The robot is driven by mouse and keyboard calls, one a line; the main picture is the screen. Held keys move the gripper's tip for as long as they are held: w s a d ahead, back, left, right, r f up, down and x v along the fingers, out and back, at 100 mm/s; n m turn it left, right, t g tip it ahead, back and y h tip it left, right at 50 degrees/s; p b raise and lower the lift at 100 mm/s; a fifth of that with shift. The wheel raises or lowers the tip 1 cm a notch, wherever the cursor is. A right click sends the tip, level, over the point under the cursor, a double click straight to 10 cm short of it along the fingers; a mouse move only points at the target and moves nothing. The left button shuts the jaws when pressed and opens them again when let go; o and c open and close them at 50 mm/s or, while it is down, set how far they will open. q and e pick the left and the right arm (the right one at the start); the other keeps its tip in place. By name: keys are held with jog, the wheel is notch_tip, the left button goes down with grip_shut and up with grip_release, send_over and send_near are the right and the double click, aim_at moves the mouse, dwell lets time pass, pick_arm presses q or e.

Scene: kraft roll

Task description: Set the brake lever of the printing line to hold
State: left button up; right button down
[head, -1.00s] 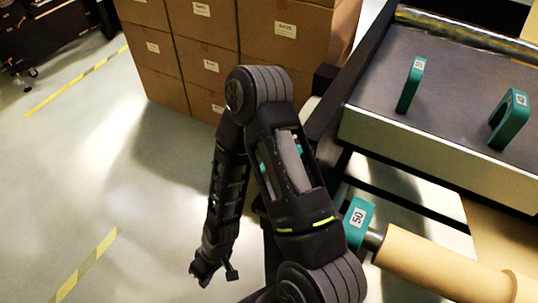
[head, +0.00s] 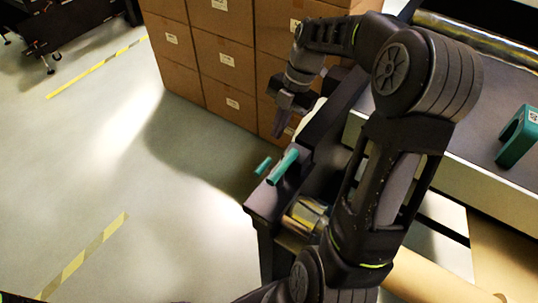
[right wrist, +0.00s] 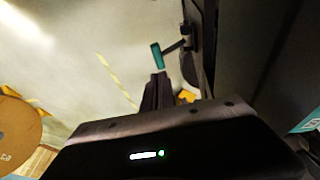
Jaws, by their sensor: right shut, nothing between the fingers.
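The brake lever appears as a teal grip (right wrist: 156,55) on a dark arm at the side of a black frame in the right wrist view. In the head view two teal pieces show at the frame's end, a longer one (head: 283,167) and a shorter one (head: 263,165) beside it; I cannot tell for sure which is the lever's grip. My right gripper (head: 279,130) is shut and empty, pointing down beyond the teal pieces and apart from them. In the right wrist view its fingers (right wrist: 158,90) show just below the teal grip. My left gripper is not in view.
The black frame (head: 262,203) carries a shiny metal shaft end (head: 306,215); the kraft roll (head: 425,278) is partly behind my arm. A teal clamp (head: 518,135) stands on the grey bed. Stacked cardboard boxes (head: 226,62) stand behind.

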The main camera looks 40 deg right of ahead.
aim_at(263, 165)
jog(key=x, duration=1)
jog(key=shift+f+p, duration=0.1)
jog(key=shift+p, duration=0.3)
jog(key=shift+w, duration=0.1)
jog(key=shift+w+f+g, duration=0.15)
jog(key=shift+g, duration=0.15)
